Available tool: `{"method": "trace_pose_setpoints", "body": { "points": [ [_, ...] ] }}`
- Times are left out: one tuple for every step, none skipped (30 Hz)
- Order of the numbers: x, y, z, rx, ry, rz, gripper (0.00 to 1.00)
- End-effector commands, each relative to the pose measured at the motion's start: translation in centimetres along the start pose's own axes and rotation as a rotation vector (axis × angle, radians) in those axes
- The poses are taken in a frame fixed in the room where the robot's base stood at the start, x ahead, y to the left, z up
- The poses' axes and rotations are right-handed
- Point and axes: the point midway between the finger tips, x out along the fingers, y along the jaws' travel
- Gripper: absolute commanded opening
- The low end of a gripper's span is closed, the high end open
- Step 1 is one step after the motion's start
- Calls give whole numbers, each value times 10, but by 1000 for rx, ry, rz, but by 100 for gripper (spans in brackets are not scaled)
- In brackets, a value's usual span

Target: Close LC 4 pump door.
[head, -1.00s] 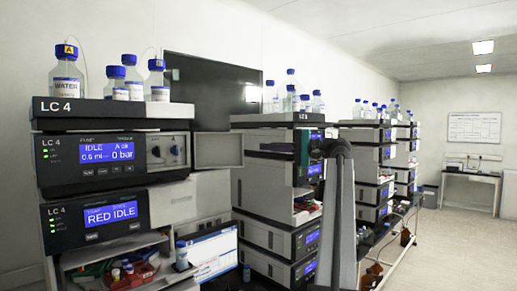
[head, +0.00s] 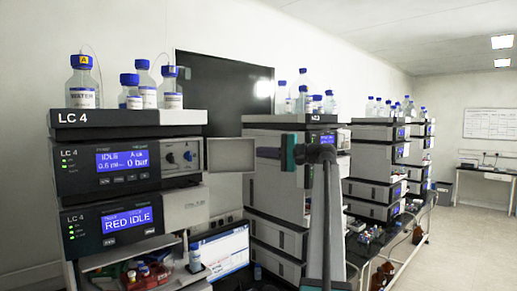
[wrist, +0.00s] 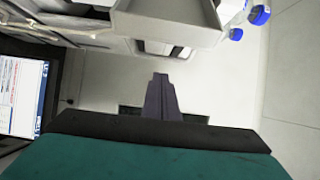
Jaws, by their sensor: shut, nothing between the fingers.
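The LC 4 pump module (head: 128,161) is the dark upper unit in the LC 4 stack at the left of the head view. Its display reads IDLE and 0 bar. A flat grey panel, apparently the pump door (head: 232,155), stands open, sticking out to the right of the module. My gripper (head: 270,153), with a teal and black body, is to the right of this panel at about its height. Contact cannot be told. In the wrist view my gripper (wrist: 160,80) shows its dark fingers together and empty.
Capped bottles (head: 84,82) stand in the tray (head: 125,119) on LC 4. A lit laptop screen (head: 222,252) is below the panel. The neighbouring stack (head: 276,210) is behind my arm. An aisle of bare floor (head: 460,245) lies to the right.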

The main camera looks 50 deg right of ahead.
Motion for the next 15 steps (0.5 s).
{"method": "trace_pose_setpoints", "body": {
  "points": [
    [-2, -1, 6, 0, 0, 0, 0],
    [-2, -1, 8, 0, 0, 0, 0],
    [-3, -1, 10, 0, -1, 0, 0],
    [-3, -1, 12, 0, -1, 0, 0],
    [-4, -1, 13, 0, -1, 0, 0],
    [-4, -1, 15, 0, -1, 0, 0],
    [-5, -1, 16, 0, -1, 0, 0],
    [-5, -1, 17, 0, -1, 0, 0],
    [-6, 0, 18, 0, -1, 0, 0],
    [-6, 0, 19, 0, -2, 0, 0],
    [-6, 0, 19, 0, -2, 0, 0],
    [-6, 0, 20, 0, -2, 0, 0],
    [-6, 0, 21, 0, -3, 0, 0],
    [-5, 0, 21, 0, -3, 0, 0],
    [-5, 0, 21, 0, -3, 0, 0]
  ]
}}
